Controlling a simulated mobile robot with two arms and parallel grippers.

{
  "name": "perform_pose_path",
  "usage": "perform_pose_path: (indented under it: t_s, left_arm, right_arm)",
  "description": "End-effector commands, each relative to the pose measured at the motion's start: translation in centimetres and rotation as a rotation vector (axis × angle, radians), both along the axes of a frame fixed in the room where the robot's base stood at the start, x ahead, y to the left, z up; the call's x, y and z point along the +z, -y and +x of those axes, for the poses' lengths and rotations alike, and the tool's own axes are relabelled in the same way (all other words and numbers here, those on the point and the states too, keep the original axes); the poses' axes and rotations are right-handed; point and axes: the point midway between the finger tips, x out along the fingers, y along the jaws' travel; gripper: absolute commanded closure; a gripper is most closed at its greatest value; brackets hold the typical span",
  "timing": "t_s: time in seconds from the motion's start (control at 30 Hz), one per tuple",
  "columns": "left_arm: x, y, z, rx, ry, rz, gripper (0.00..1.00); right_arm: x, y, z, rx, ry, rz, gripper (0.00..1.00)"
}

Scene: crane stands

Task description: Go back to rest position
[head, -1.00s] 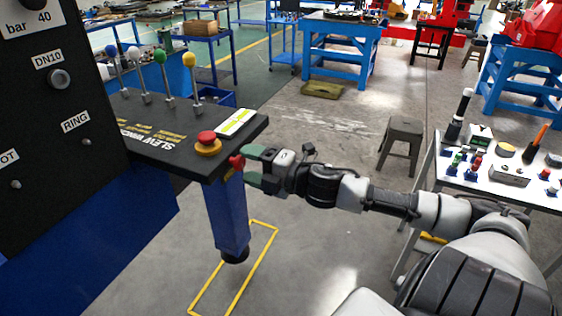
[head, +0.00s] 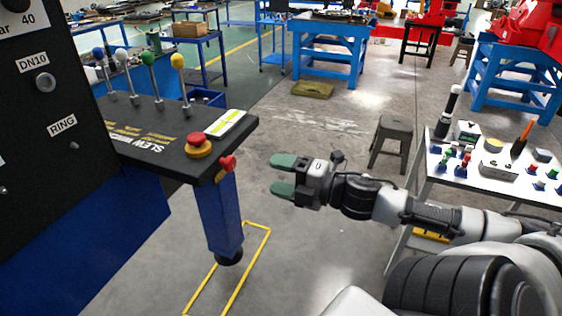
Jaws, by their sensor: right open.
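My right gripper (head: 283,175) is open and empty, with its green fingers pointing left. It hangs in free air to the right of the black crane stand console (head: 130,125), with a clear gap between them. A red knob (head: 228,162) sits on the console's near right edge, left of the fingertips. A red mushroom button on a yellow base (head: 199,143) and several levers with coloured balls (head: 177,62) stand on the console top. My left gripper is not in view.
A grey stool (head: 392,140) stands on the floor beyond the gripper. A yellow floor outline (head: 250,275) surrounds the blue console leg (head: 220,215). Open floor lies between.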

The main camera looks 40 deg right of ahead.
Motion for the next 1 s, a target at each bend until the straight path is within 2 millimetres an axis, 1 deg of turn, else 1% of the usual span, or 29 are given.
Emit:
perform_pose_path:
  t_s: [0.53,0.6,0.67,0.77,0.8,0.87,0.9,0.97,1.0]
  left_arm:
    - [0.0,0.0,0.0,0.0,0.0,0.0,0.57]
    - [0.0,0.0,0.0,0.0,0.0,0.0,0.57]
    - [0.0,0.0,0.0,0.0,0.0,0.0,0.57]
    - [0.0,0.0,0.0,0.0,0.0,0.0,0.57]
    - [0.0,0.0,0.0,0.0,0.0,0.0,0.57]
    - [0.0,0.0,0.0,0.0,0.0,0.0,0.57]
    - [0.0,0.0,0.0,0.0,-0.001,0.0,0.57]
    - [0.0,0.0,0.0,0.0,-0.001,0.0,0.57]
    - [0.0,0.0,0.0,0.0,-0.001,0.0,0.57]
  right_arm:
    - [-0.1,0.1,0.0,-0.002,-0.001,0.001,0.36]
    - [-0.6,0.7,0.1,-0.02,-0.01,0.011,0.36]
    - [-1.7,1.9,0.2,-0.058,-0.031,0.031,0.36]
    - [-5.2,5.5,0.4,-0.174,-0.093,0.096,0.36]
    - [-7.3,7.3,0.2,-0.234,-0.129,0.13,0.36]
    - [-11.0,9.9,-0.3,-0.33,-0.189,0.191,0.36]
    - [-13.6,11.5,-0.9,-0.396,-0.232,0.235,0.36]
    - [-17.7,13.4,-2.1,-0.485,-0.297,0.297,0.36]
    - [-20.5,14.3,-3.0,-0.543,-0.34,0.338,0.36]
